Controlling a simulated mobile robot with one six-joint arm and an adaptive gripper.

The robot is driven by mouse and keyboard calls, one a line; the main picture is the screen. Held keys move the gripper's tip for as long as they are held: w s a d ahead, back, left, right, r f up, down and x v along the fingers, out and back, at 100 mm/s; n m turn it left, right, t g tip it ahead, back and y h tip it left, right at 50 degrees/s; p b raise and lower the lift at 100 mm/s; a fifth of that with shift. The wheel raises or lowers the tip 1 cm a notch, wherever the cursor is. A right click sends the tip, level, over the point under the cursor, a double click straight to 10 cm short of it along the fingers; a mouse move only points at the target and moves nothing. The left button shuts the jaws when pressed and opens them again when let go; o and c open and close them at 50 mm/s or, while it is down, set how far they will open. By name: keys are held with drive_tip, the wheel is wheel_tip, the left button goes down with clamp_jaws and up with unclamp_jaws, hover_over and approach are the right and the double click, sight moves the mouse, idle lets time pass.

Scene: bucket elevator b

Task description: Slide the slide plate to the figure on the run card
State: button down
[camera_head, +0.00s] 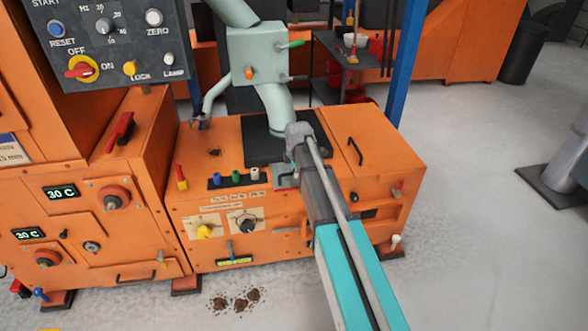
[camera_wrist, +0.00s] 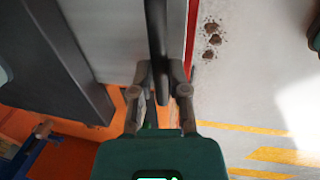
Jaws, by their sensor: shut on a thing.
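My gripper (camera_wrist: 160,80) shows in the wrist view, its two fingers closed around a dark upright bar (camera_wrist: 157,35). The bar looks like a handle; I cannot tell from its visible part whether it belongs to the slide plate. A light grey flat face (camera_wrist: 105,35) lies left of the bar. In the head view my teal and grey arm reaches to the top front of the orange machine (camera_head: 240,225), and my fingers cannot be made out there. A partly cut-off white card (camera_head: 10,150) with a blue band reads "15 mm" at the left edge.
A pale green pipe and box (camera_head: 257,55) stand on a black plate (camera_head: 262,140) on the machine. A control panel (camera_head: 120,45) hangs at upper left. A blue post (camera_head: 405,60) stands behind. Brown clumps (camera_head: 238,301) lie on open grey floor in front.

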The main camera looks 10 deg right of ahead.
drive_tip(key=c, duration=0.6)
unclamp_jaws()
drive_tip(key=shift+c, duration=0.2)
drive_tip(key=shift+r, duration=0.1)
